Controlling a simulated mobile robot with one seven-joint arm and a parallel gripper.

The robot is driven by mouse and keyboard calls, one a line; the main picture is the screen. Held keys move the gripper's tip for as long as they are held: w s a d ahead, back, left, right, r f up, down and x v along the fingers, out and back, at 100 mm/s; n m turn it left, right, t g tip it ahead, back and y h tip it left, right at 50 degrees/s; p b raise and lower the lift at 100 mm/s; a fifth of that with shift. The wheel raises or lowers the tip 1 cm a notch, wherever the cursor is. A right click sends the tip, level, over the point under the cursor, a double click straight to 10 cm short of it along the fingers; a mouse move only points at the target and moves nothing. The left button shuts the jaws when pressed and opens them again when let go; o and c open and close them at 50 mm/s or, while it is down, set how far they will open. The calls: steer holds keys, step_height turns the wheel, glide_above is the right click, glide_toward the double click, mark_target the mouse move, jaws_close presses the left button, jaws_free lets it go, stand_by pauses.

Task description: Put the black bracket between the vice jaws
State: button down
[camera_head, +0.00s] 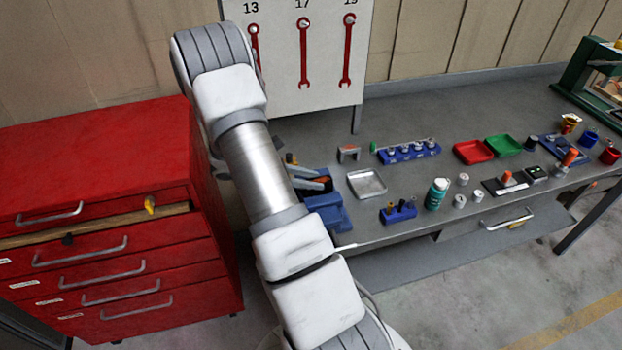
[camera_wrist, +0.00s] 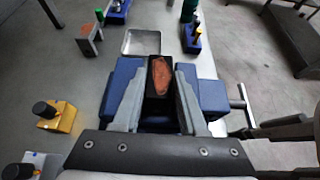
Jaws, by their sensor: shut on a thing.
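The black bracket (camera_wrist: 160,78), with a rough orange-brown face, is between the two grey fingers of my gripper (camera_wrist: 158,82) in the wrist view. My gripper is shut on it. The blue vice (camera_wrist: 208,95) lies directly below, with blue parts showing on both sides of the fingers and a handle at the right. The fingers and bracket hide the vice's middle, so I cannot tell whether the bracket is above the jaws or between them. In the head view, the vice (camera_head: 330,212) is at the bench's left end, with my gripper (camera_head: 318,180) over it, partly behind my arm.
A metal tray (camera_head: 366,184) and a grey-and-orange bracket (camera_head: 348,153) are close by the vice. A blue holder (camera_head: 399,212) and teal bottle (camera_head: 436,193) stand right. A yellow block with a black knob (camera_wrist: 58,116) is left in the wrist view. A red cabinet (camera_head: 110,220) stands left.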

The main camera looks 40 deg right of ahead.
steer(key=shift+c, duration=2.2)
jaws_free()
steer(key=shift+w+r, duration=0.1)
steer(key=shift+r, duration=0.1)
steer(key=v, duration=1.1)
steer(key=s+a+r+m+t+y, duration=0.5)
steer(key=s+a+r, duration=0.3)
steer(key=a, duration=0.3)
steer(key=s+a+r+m+t+y, duration=0.5)
steer(key=s+a+r, duration=0.4)
steer(key=a+r, duration=0.2)
steer(key=shift+a+r+m+t+y+b, duration=0.35)
steer(key=shift+m+t, duration=0.45)
steer(key=shift+m, duration=0.3)
steer(key=shift+d, duration=0.1)
